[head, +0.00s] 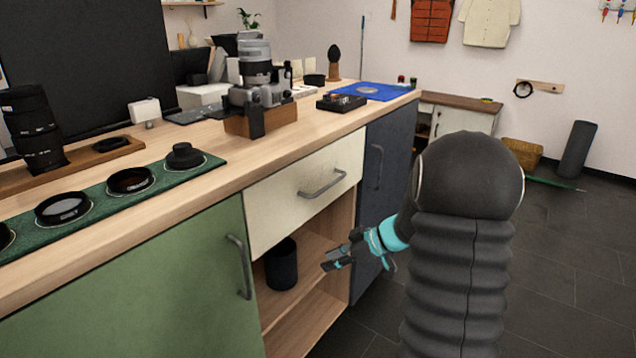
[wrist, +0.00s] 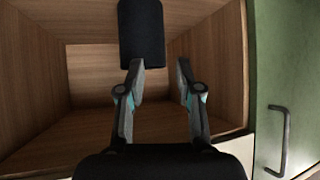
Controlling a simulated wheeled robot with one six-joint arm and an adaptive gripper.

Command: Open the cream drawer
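The cream drawer (head: 285,203) sits under the wooden countertop in the head view, its front looking flush with the cabinet. Its grey bar handle (head: 323,185) runs across the front. My gripper (head: 334,257) is below the handle, in front of the open shelf compartment, and apart from the handle. In the wrist view my gripper (wrist: 160,75) is open, with a gap between the fingers and nothing held. That view looks upside down: a pale strip of the drawer front (wrist: 241,150) shows at the bottom, mostly hidden behind my gripper. The handle does not show there.
A dark cup (head: 281,264) stands in the open compartment below the drawer; it also shows in the wrist view (wrist: 142,35). A green door (head: 150,290) with a handle is left, a dark blue door (head: 385,160) right. Camera gear (head: 262,92) stands on the countertop (head: 215,130).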

